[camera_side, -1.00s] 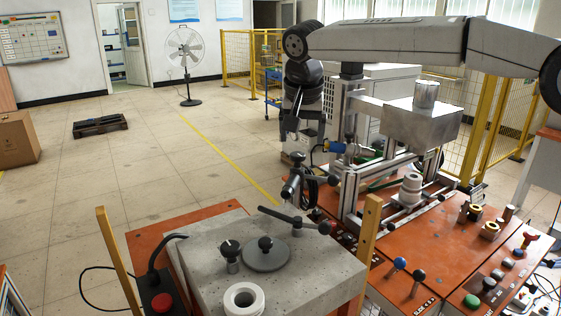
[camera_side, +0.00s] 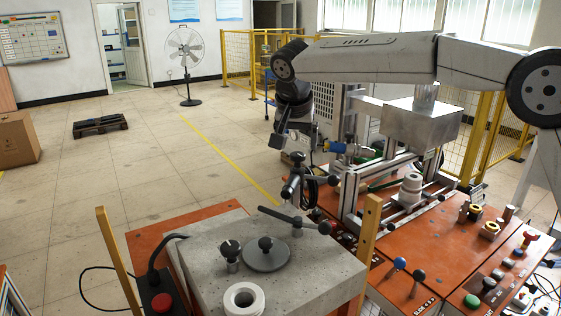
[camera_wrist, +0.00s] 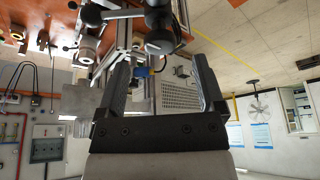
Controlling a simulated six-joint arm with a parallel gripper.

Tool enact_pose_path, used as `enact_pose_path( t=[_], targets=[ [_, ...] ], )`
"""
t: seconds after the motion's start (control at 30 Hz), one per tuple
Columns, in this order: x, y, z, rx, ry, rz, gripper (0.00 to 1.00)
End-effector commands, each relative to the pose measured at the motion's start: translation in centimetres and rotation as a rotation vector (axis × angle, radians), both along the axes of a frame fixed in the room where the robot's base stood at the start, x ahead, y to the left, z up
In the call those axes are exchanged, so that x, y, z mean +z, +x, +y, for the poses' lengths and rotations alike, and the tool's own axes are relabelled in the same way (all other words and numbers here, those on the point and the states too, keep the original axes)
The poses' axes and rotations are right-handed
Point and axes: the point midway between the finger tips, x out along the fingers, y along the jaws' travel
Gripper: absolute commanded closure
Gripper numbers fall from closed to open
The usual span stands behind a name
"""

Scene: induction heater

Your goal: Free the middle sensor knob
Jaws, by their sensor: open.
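The sensor stand (camera_side: 292,186) rises behind the concrete-topped block in the side view, with several dark knobs on it.
A metal frame carrying a silver box (camera_side: 420,122) stands right of the gripper. A blue cylindrical part (camera_side: 340,148) juts from it near the gripper. The orange control bench (camera_side: 430,250) has levers and buttons. The concrete top (camera_side: 320,270) holds a grey disc and white ring. Open floor lies left.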

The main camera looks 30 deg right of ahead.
Motion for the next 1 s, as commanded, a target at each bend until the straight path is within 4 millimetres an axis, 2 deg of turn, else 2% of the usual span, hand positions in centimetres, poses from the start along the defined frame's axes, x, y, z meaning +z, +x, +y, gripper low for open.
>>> enact_pose_path(
  t=[0.1,0.3,0.67,0.77,0.93,0.97,1.0],
  targets=[
    [-1.4,0.4,-0.4,-0.001,-0.001,0.002,0.13],
    [-2.9,0.8,-0.8,0.0,0.0,0.0,0.13],
    [-3.3,0.9,-1.0,0.0,0.001,-0.001,0.13],
    [-3.3,0.9,-1.0,0.0,0.001,-0.001,0.41],
    [-3.2,0.9,-1.0,0.0,0.001,-0.001,0.95],
    [-3.2,0.9,-1.0,0.0,0.001,-0.001,1.0],
    [-3.2,0.9,-1.0,0.0,0.001,-0.001,1.0]
  ],
)
